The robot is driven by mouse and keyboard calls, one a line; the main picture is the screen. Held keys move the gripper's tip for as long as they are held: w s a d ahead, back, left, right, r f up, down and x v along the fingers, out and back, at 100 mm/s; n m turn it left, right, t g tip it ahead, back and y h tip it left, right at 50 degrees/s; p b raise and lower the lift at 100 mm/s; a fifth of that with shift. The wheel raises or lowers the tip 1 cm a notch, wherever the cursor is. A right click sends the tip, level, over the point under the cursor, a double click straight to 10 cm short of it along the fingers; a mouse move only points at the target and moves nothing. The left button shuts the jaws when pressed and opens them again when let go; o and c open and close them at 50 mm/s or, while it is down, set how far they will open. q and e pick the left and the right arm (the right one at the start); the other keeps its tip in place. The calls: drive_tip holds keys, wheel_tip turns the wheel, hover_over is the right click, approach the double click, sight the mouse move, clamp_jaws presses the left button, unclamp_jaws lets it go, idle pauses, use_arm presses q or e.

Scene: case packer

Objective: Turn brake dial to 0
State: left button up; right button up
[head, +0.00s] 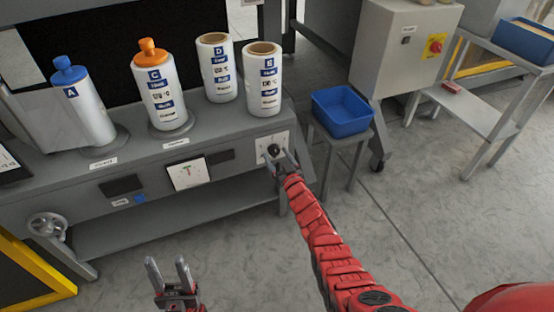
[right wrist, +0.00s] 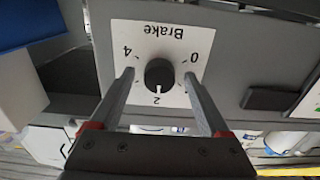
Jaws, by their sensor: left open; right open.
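The brake dial (right wrist: 160,73) is a round black knob on a white plate (right wrist: 182,38) that reads "Brake", upside down in the right wrist view. The plate shows 4 at left, 0 at right and 2 at the bottom. A white mark on the knob points toward 2. My right gripper (right wrist: 159,76) is open, with one finger on each side of the knob and gaps between. In the head view the dial (head: 274,150) sits on the bench's front face, with the right gripper (head: 282,160) at it. My left gripper (head: 168,268) is open and empty, low in front of the bench.
Bottles A (head: 90,108) and C (head: 160,95) and open containers D (head: 217,70) and E (head: 262,80) stand on the bench. A blue bin (head: 342,108) sits on a stool right of the dial.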

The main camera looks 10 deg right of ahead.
clamp_jaws()
idle(0.5)
